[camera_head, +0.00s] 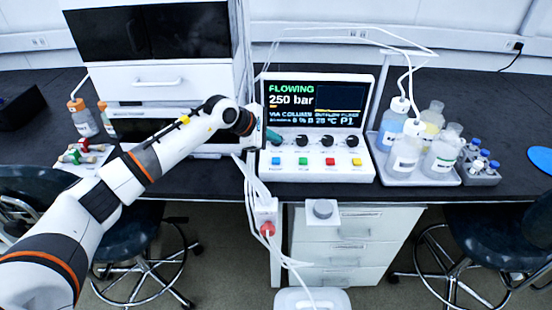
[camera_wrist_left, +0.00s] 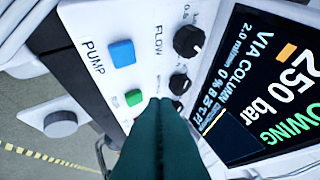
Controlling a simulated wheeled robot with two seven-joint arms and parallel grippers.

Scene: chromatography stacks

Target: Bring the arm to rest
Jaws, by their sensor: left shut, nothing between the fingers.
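My left arm reaches in from the left in the head view. Its left gripper (camera_head: 270,138) is at the left side of the white control panel (camera_head: 320,172), in front of the lower left edge of the screen (camera_head: 315,103). In the left wrist view the teal fingers of the left gripper (camera_wrist_left: 160,103) are shut together with nothing between them. They point at the panel close to the green button (camera_wrist_left: 133,97) and a black knob (camera_wrist_left: 180,84). I cannot tell whether they touch it. The screen reads FLOWING, 250 bar. My right gripper is not in view.
A tray (camera_head: 448,178) with several bottles stands right of the panel, beside a small vial rack (camera_head: 482,178). White tubes arch above the screen. A white cabinet unit (camera_head: 160,80) stands behind my arm. Bottles (camera_head: 82,122) and small coloured fittings (camera_head: 80,152) are at left.

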